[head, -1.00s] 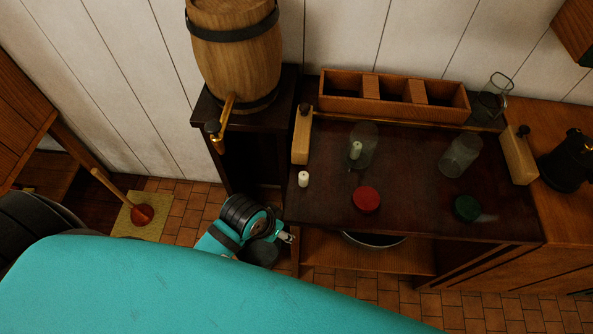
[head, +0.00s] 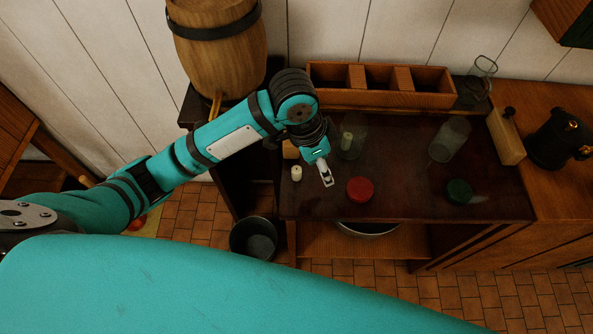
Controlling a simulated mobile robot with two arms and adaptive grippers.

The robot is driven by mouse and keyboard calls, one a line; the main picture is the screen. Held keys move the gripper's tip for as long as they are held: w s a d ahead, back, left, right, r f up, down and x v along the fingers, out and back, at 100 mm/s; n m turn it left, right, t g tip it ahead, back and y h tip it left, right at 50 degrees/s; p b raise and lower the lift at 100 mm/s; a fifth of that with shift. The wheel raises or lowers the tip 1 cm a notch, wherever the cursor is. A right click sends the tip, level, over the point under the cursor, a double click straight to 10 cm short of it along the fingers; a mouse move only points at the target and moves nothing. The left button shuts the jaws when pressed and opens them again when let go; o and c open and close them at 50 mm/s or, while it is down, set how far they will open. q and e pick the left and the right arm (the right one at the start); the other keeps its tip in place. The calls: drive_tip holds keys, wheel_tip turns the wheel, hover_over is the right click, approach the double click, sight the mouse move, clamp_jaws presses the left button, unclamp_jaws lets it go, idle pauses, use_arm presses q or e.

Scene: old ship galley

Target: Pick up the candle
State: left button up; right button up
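A short white candle (head: 296,174) stands upright near the left edge of the dark tabletop (head: 400,190). A second pale candle (head: 346,142) stands inside a clear glass jar (head: 356,146) further back. My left gripper (head: 327,180) points down over the table, just right of the short candle and in front of the jar. It appears empty and apart from both candles; its finger gap is too small to read. My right gripper is out of view.
A red lid (head: 360,190) lies right of the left gripper, and a green lid (head: 458,191) further right. Another glass jar (head: 450,140) stands behind the green one. A wooden divided box (head: 435,99) is at the back, a barrel (head: 220,55) at the left, and a bucket (head: 254,238) on the floor.

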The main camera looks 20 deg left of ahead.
sight(296, 169)
use_arm(q)
drive_tip(key=w+a+r+g+y, duration=0.1)
drive_tip(key=w+a+r+y, duration=0.2)
drive_tip(key=a+r, duration=0.3)
drive_tip(key=shift+m, duration=0.4)
drive_tip(key=f+p, duration=0.1)
drive_tip(key=f, duration=0.4)
drive_tip(key=f+p, duration=0.1)
drive_tip(key=f, duration=0.5)
drive_tip(key=shift+w, duration=0.2)
drive_tip(key=f, duration=0.1)
drive_tip(key=f+p, duration=0.1)
drive_tip(key=f, duration=0.1)
drive_tip(key=f+p, duration=0.1)
drive_tip(key=shift+s+a+f, duration=0.2)
drive_tip(key=shift+s+f, duration=0.1)
drive_tip(key=shift+f, duration=0.05)
drive_tip(key=shift+w+f, duration=0.1)
drive_tip(key=shift+f, duration=0.2)
drive_tip(key=shift+c, duration=0.4)
drive_tip(key=c, duration=0.9)
